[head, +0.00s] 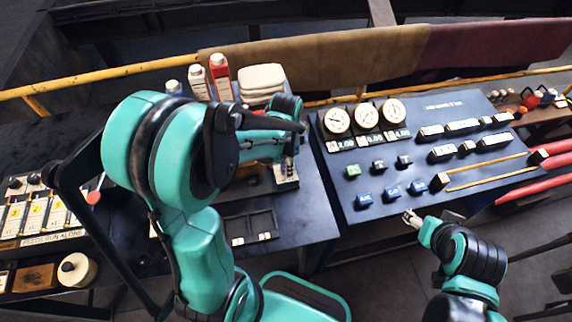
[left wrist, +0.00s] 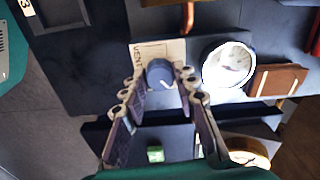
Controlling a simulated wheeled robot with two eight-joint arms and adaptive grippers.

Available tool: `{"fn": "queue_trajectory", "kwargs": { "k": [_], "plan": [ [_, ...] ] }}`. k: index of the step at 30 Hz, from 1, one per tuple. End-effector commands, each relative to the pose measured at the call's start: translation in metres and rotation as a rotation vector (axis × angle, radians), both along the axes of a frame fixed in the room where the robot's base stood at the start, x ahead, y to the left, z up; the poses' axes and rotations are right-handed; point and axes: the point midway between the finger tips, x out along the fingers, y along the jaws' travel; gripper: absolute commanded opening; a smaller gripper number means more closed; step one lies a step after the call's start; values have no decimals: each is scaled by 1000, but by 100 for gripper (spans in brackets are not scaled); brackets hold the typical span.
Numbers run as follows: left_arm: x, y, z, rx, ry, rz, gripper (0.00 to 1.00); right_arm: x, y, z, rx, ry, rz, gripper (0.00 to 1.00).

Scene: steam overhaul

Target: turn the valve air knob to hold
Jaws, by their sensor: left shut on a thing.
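The valve air knob (left wrist: 160,74) is a round dark blue-grey knob with a white pointer line, on a tan plate (left wrist: 146,52) lettered "VENT" in the left wrist view. The pointer slants toward the lower right in that picture. My left gripper (left wrist: 162,84) has one finger on each side of the knob and is shut on it. In the head view my left arm reaches over the dark bench and its own links largely hide the fingers and the knob. My right gripper (head: 411,218) hangs in front of the right console, clear of it; its jaws are too small to judge.
A white round gauge (left wrist: 228,66) and a brown block (left wrist: 278,80) lie beside the plate. The right console (head: 330,185) carries gauges, readouts and several buttons. Bottles (head: 221,77) and folded white cloths (head: 262,78) stand behind my left arm. A yellow rail (head: 120,71) runs along the back.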

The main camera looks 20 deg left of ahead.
Motion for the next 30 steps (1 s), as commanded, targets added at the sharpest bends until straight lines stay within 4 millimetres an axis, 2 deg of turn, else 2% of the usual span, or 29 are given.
{"fn": "queue_trajectory", "kwargs": {
  "k": [18, 30],
  "plan": [
    [1, 1, 0, 0, 0, 559, 0, 0, 0, -7, 0, 0, 0, 64],
    [1, 1, 0, -1, -1, 814, 0, 0, 0, -10, 0, 0, 0, 64]
  ]
}}
